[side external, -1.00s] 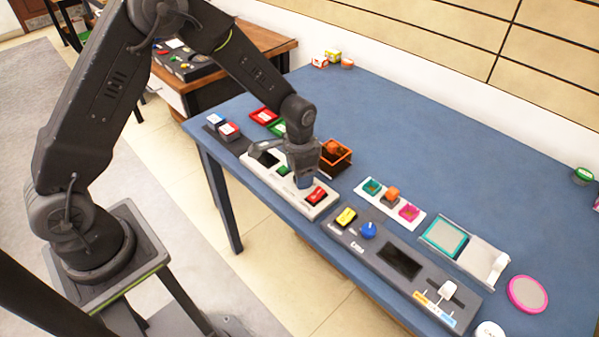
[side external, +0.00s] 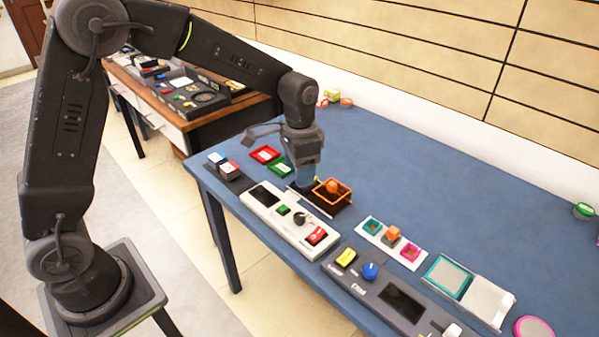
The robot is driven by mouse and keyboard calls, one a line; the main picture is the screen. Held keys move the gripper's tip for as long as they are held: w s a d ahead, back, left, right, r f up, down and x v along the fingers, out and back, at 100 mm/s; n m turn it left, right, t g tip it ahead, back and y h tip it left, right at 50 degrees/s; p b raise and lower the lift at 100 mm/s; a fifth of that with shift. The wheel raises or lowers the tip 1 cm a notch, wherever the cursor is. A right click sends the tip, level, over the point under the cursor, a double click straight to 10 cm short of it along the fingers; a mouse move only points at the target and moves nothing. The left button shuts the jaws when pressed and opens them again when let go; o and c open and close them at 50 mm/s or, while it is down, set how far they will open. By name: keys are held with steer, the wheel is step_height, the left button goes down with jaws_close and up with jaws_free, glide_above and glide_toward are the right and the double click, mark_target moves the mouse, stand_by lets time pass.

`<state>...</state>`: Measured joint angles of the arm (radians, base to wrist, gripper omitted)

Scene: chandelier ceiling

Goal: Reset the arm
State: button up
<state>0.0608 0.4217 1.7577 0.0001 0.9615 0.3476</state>
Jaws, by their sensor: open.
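My gripper (side external: 303,180) hangs from my arm, pointing down over the blue table, just behind the white control panel (side external: 262,212) and at the left of the orange-rimmed box (side external: 333,193). The fingers are small and bluish in this view, and I see nothing held between them. I cannot tell whether the fingertips touch anything. The white panel shows a dark screen, a green button (side external: 282,210), a dark knob (side external: 299,218) and a red switch (side external: 317,236).
A grey panel (side external: 400,300) with a yellow button and blue knob lies at the front right. A white strip (side external: 374,227) with coloured squares, red and green trays (side external: 265,154) and a two-button block (side external: 228,170) stand nearby.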

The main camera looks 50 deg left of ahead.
steer(key=s+a+r+n+t, duration=0.1)
steer(key=s+r+n+t, duration=0.1)
steer(key=s+r, duration=0.4)
steer(key=s+a+r+n+t, duration=0.1)
steer(key=s+r, duration=0.5)
steer(key=s, duration=1.1)
steer(key=n+t, duration=0.1)
steer(key=t, duration=0.1)
steer(key=shift+a+r+n+t, duration=0.15)
steer(key=shift+a+n+t, duration=0.15)
steer(key=shift+w, duration=0.1)
steer(key=shift+c, duration=0.2)
